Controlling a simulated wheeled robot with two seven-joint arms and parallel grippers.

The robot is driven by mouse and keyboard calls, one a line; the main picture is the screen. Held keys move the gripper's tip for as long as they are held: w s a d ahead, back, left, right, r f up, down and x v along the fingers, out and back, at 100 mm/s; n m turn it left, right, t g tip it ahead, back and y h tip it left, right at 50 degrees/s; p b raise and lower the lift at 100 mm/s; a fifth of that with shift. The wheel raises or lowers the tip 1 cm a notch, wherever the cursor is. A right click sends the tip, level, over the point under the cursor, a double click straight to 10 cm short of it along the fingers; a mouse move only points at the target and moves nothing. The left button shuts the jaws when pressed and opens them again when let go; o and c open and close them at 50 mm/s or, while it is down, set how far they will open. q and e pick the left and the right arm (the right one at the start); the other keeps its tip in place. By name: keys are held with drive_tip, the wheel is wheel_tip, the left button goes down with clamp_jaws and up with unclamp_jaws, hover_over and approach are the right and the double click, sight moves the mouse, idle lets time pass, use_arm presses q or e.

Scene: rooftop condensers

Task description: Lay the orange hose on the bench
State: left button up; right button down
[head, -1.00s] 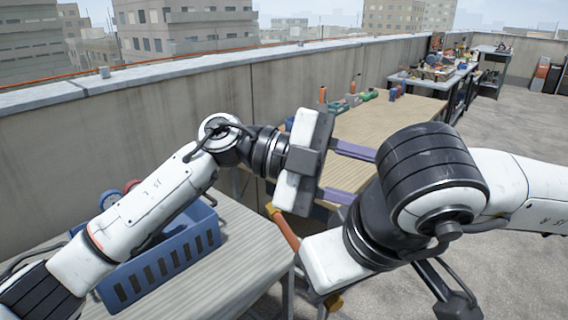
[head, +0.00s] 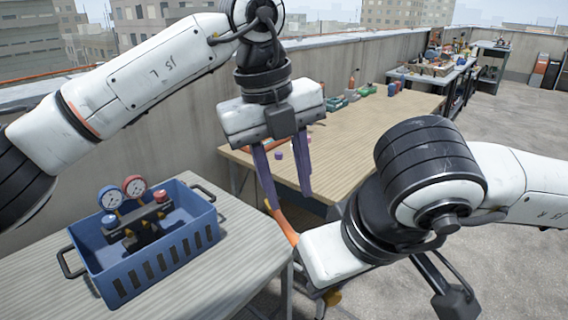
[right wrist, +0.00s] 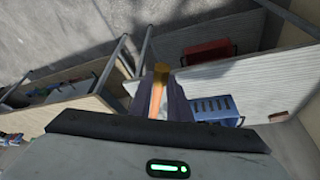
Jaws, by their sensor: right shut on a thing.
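The orange hose (head: 283,224) shows as a short slanted piece in the head view, between the two benches. My right gripper is shut on it; in the right wrist view the hose (right wrist: 156,98) lies between the purple fingers (right wrist: 160,108), with a brass fitting (right wrist: 161,71) at its end. Much of the hose is hidden by my right arm. My left gripper (head: 287,198) is open and points down, its fingertips close to the hose in the picture; I cannot tell if they touch. A wooden bench (head: 355,135) stands behind, and a grey bench (head: 235,240) is at the near left.
A blue crate (head: 155,265) holding a gauge manifold (head: 135,225) sits on the grey bench. Bottles and small items (head: 350,92) stand at the wooden bench's back edge, by the parapet wall (head: 190,125). Most of the wooden top is clear. A cluttered table (head: 435,72) stands further back.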

use_arm(q)
wheel_tip(320, 180, down, 8)
drive_tip(key=d, duration=0.1)
drive_tip(key=shift+w+d+r, duration=0.25)
clamp_jaws()
use_arm(e)
drive_tip(key=c, duration=1.6)
unclamp_jaws()
drive_tip(key=shift+o, duration=0.3)
drive_tip(key=shift+r, duration=0.1)
